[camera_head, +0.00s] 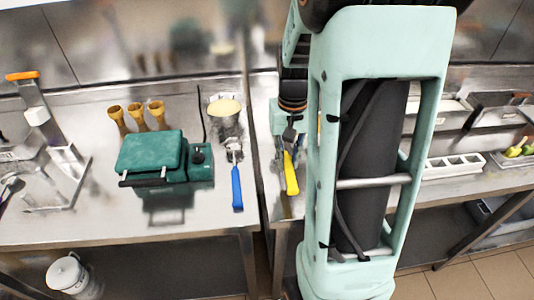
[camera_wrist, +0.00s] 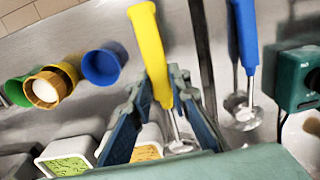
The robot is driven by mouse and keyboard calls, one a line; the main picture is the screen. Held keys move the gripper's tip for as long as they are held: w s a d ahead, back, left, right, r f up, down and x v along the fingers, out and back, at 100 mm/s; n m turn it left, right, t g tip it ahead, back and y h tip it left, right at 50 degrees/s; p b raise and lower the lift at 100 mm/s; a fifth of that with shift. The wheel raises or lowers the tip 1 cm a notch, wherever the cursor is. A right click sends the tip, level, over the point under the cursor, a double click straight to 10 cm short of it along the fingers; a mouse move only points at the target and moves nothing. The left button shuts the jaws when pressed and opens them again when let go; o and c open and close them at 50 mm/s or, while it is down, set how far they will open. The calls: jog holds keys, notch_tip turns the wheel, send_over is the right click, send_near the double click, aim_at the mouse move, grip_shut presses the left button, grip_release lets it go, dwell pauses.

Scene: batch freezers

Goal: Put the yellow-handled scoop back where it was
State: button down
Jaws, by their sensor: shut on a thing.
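The yellow-handled scoop (camera_head: 291,172) is at the left end of the right-hand counter in the head view, its handle toward the front edge. In the wrist view its yellow handle (camera_wrist: 148,45) runs up between the fingers, and its metal end shows below them. My gripper (camera_wrist: 160,88) is shut on this scoop near the handle's lower part. In the head view my gripper (camera_head: 289,148) is partly hidden by my arm. I cannot tell whether the scoop touches the counter. A blue-handled scoop (camera_head: 237,188) lies to the left; it also shows in the wrist view (camera_wrist: 246,40).
A narrow gap (camera_head: 261,190) separates the two counters. A green scale-like box (camera_head: 150,155), several cones (camera_head: 137,115) and a cup of pale cream (camera_head: 225,110) stand on the left counter. Blue (camera_wrist: 101,66) and brown (camera_wrist: 47,88) cups and food tubs (camera_wrist: 70,157) are left of my gripper.

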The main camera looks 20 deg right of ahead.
jog(key=w+f, duration=0.1)
jog(key=a+f+b, duration=0.1)
jog(key=shift+w+f, duration=0.3)
jog(key=shift+w, duration=0.1)
jog(key=shift+w+f+b, duration=0.15)
jog(key=shift+f+b, duration=1)
jog(key=shift+f, duration=0.4)
jog(key=shift+f, duration=0.2)
jog(key=c, duration=1.8)
grip_release()
jog(key=shift+r, duration=0.15)
notch_tip(320, 180, up, 12)
jog(key=shift+r, duration=0.1)
